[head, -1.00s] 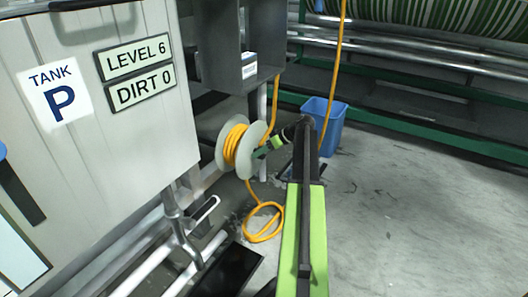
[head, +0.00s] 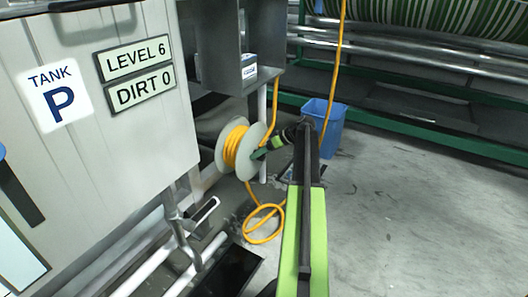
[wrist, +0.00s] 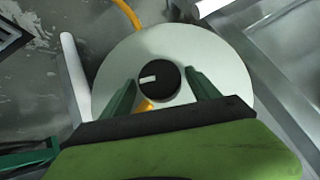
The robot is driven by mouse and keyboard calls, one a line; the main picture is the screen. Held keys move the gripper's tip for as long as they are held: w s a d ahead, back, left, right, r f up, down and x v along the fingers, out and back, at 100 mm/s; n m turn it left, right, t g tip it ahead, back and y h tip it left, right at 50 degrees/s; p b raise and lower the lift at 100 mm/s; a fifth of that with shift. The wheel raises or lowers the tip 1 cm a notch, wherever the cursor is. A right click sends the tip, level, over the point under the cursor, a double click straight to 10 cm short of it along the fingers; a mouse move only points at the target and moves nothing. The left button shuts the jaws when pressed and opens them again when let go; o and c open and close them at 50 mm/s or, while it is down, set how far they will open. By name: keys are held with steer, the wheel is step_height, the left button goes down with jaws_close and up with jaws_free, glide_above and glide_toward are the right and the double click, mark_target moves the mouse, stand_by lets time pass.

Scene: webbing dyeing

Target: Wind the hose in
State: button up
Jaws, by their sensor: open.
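The hose reel (head: 222,152) has pale grey discs with yellow hose (head: 238,146) wound between them, beside tank P. Loose yellow hose (head: 264,222) lies in a loop on the floor below it, and another length runs up past the reel's right side. In the wrist view, the reel's disc (wrist: 222,62) fills the middle, with a round black hub knob (wrist: 160,82) bearing a white mark. My gripper (head: 262,153) is at the reel's right face. In the wrist view, my gripper (wrist: 160,80) is open, its green fingers on either side of the knob, with gaps showing.
Tank P (head: 120,130) stands at left with signs reading LEVEL 6 and DIRT 0. A blue bin (head: 326,128) stands behind my arm. White pipes (head: 185,268) and a dark floor opening (head: 232,272) lie below the reel. The floor at right is clear.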

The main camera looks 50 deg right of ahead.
steer(key=p+v, duration=1.1)
steer(key=v, duration=0.6)
steer(key=shift+s+p, duration=0.25)
steer(key=shift+p, duration=0.05)
steer(key=shift+r, duration=0.1)
